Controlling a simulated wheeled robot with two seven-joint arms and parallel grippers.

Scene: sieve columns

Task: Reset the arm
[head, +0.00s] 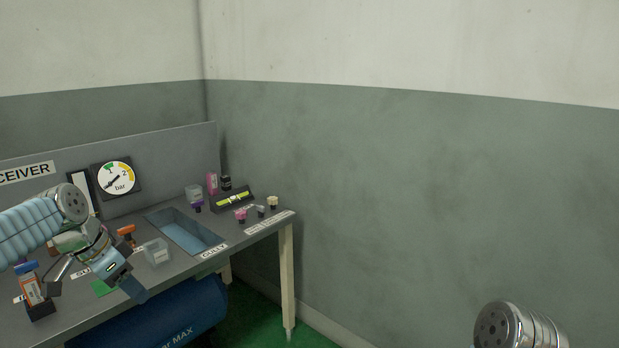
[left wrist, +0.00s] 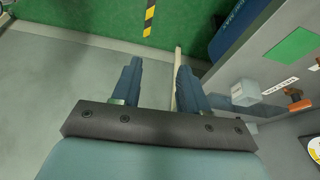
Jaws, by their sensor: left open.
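My left arm reaches in from the left over the workbench (head: 125,270) in the head view. My left gripper (head: 96,287) is open and hangs above the front part of the bench. In the left wrist view its two blue fingers (left wrist: 158,80) stand apart with nothing between them. Part of my right arm (head: 508,326) shows at the bottom right of the head view; its gripper is out of frame.
A clear box (head: 156,250) and an orange-handled item (head: 127,235) stand near my left gripper. An orange-and-white bottle (head: 30,285) stands in a dark holder at the left. A recessed bin (head: 187,233), small coloured items and a gauge (head: 116,177) are farther back. Space right of the bench is clear.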

